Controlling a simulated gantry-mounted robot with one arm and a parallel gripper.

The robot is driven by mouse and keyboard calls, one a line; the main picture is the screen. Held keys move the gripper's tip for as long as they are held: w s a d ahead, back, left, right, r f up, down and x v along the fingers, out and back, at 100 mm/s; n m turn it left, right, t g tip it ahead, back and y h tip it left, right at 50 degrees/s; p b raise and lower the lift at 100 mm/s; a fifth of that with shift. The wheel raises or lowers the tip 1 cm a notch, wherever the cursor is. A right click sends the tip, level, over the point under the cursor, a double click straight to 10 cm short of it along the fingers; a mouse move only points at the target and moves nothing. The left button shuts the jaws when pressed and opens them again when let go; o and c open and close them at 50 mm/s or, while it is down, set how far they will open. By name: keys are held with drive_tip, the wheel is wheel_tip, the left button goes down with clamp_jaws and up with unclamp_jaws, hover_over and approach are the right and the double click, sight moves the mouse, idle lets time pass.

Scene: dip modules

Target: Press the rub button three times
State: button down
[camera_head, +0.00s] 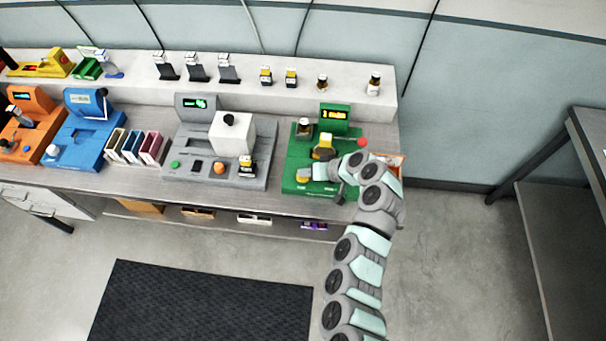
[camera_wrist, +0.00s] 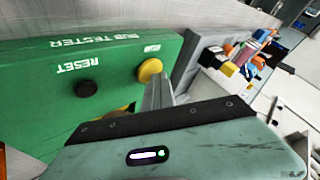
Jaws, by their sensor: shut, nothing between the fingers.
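The green rub tester (camera_head: 297,158) stands on the right part of the bench, with a lit display on its raised back. In the wrist view its green panel (camera_wrist: 100,55) reads "RUB TESTER". A round yellow button (camera_wrist: 150,69) sits under a small blurred label; this appears to be the rub button. A black button (camera_wrist: 87,88) beside it is marked "RESET". My gripper (camera_wrist: 160,92) is shut and empty, its fingertips right beside the yellow button. I cannot tell whether they touch it. In the head view my gripper (camera_head: 315,173) is low over the tester's front.
A grey machine (camera_head: 190,170) with a white block stands left of the tester. Blue (camera_head: 75,150) and orange (camera_head: 30,140) machines stand further left. Small bottles line the back shelf (camera_head: 225,90). A red knob (camera_head: 362,142) and an orange tray (camera_head: 398,160) are near my wrist.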

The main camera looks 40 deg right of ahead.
sight(306, 178)
idle(0.3)
drive_tip(key=shift+r, duration=1.05)
wheel_tip(306, 178, up, 5)
drive_tip(key=shift+p, duration=0.85)
idle(1.7)
